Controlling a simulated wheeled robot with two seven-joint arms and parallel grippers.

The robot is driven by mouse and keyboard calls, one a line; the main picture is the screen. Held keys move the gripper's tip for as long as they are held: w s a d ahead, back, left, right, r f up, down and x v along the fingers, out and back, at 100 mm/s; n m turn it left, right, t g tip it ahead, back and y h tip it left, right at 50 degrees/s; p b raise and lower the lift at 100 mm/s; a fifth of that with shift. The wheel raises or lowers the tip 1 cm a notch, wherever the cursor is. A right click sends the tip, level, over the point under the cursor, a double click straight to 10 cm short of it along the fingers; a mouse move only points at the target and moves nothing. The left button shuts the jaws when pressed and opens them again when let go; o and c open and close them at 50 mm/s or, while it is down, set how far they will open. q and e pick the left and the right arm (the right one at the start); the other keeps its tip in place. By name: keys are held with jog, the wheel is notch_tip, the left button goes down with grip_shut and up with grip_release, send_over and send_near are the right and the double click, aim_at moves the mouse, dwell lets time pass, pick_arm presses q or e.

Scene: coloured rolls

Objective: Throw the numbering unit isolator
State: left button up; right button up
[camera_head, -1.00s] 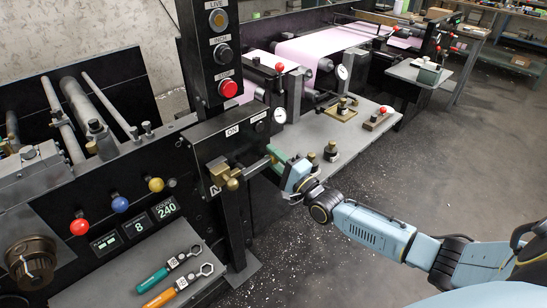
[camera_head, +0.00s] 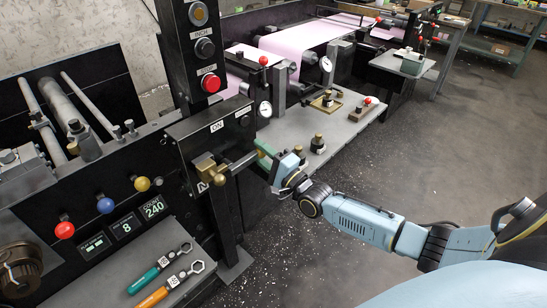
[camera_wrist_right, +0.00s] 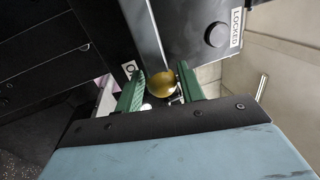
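The isolator (camera_head: 206,136) is a dark box with an ON label on the press post. A brass hub (camera_head: 205,167), a brass ball (camera_head: 219,180) and a short lever rod (camera_head: 241,164) stick out of its front. My right gripper (camera_head: 264,154) is at the rod's right end. In the right wrist view a round brass knob (camera_wrist_right: 162,84) sits between the green fingertips of that gripper (camera_wrist_right: 162,88), close to both. Whether they press on it I cannot tell. A LOCKED label (camera_wrist_right: 236,27) shows there on a grey box. My left gripper is not in view.
Red (camera_head: 208,83) and amber buttons are on the post above. Two spanners, teal (camera_head: 156,273) and orange (camera_head: 165,289), lie on the lower shelf. Open floor lies to the right.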

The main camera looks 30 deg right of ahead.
jog(key=v, duration=1.3)
jog(key=shift+p, duration=0.45)
jog(key=shift+f, duration=0.1)
jog(key=s+f+n+g+h, duration=0.1)
jog(key=s+f+n+g, duration=0.3)
jog(key=f, duration=0.7)
jog(key=s+f+n+g+h, duration=0.25)
jog(key=s+f, duration=0.35)
jog(key=f, duration=0.5)
jog(key=s+f+n+g+h, duration=0.1)
jog(key=s+f+n+g, duration=0.35)
jog(key=f, duration=0.65)
jog(key=s+a+f+n+g, duration=0.2)
jog(key=s+f, duration=0.1)
jog(key=s, duration=0.5)
jog(key=s+a+f+n+g, duration=0.2)
jog(key=s+f+n+g, duration=0.1)
jog(key=s, duration=0.5)
jog(key=s+a+f+n+g, duration=0.2)
jog(key=s+f, duration=0.3)
jog(key=s, duration=0.3)
jog(key=shift+s+n+g, duration=0.2)
jog(key=shift+n+g, duration=0.1)
